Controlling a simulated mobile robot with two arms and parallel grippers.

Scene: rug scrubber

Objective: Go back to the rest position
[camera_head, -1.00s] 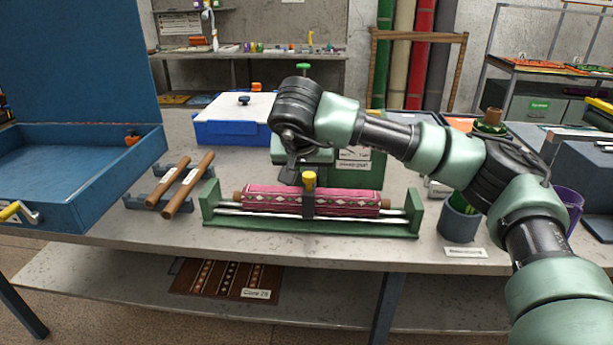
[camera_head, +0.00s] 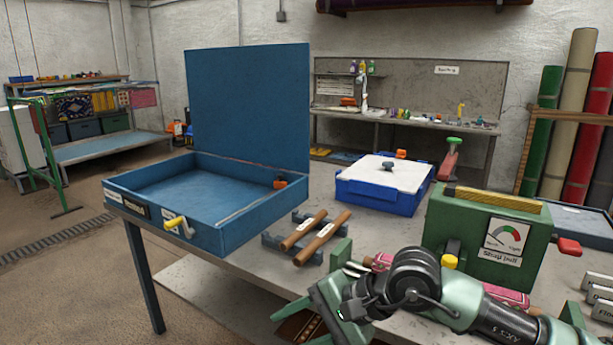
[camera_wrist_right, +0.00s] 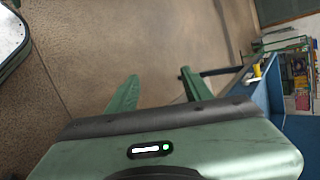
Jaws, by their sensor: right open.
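My right gripper (camera_wrist_right: 158,88) shows in its wrist view with two green fingers spread apart and nothing between them; bare floor lies behind them. In the head view my right arm comes in from the lower right, and its wrist end (camera_head: 335,300) is over the front part of the table, in front of the pink patterned rolled rug (camera_head: 507,296). The arm hides most of the rug and its green cradle. My left gripper is not in view.
A blue open case (camera_head: 240,232) stands at the table's left corner. Right of it are two brown rollers (camera_head: 322,238) on a rack, a blue box with a white lid (camera_head: 385,175) and a green gauge box (camera_head: 485,240).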

